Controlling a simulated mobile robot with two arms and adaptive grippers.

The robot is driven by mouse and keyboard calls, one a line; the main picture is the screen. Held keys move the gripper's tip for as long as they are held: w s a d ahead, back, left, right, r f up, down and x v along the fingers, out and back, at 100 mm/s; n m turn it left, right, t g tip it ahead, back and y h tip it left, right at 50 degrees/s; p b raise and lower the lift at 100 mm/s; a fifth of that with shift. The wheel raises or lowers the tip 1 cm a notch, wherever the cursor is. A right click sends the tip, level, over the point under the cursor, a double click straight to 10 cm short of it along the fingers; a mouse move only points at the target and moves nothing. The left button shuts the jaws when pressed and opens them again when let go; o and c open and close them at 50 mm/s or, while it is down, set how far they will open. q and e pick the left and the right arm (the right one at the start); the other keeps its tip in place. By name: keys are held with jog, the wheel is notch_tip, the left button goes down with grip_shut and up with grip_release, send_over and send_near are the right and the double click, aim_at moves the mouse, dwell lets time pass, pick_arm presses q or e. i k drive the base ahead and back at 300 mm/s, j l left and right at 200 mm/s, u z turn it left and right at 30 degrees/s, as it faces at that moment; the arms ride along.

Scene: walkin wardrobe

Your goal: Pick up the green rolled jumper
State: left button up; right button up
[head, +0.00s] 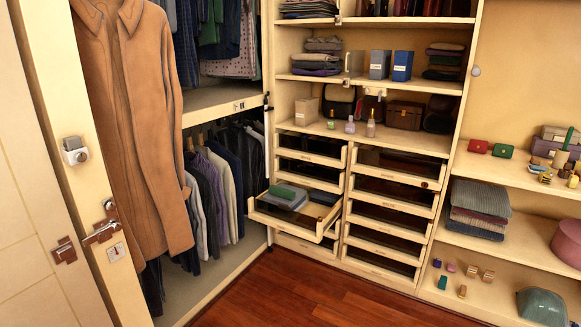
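A small green item (281,191) lies in the pulled-out drawer (290,224), on top of folded grey-blue cloth (290,201). It may be the green rolled jumper, but it is too small to tell whether it is rolled. The drawer is in the left column of the drawer unit, near the middle of the head view. Neither of my grippers is in view.
An open door with a handle (101,232) and a hanging brown coat (130,120) take up the left side. Shelves with folded clothes (478,208), a green box (503,150) and a pink round box (568,243) stand right. The wooden floor (300,297) in front is clear.

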aim_at(282, 192)
jog(key=i+l+z, duration=0.1)
jog(key=i+z, duration=0.35)
jog(key=i, duration=0.4)
jog(key=i+j+z, duration=0.15)
jog(key=i+z, duration=0.3)
jog(key=i, duration=0.4)
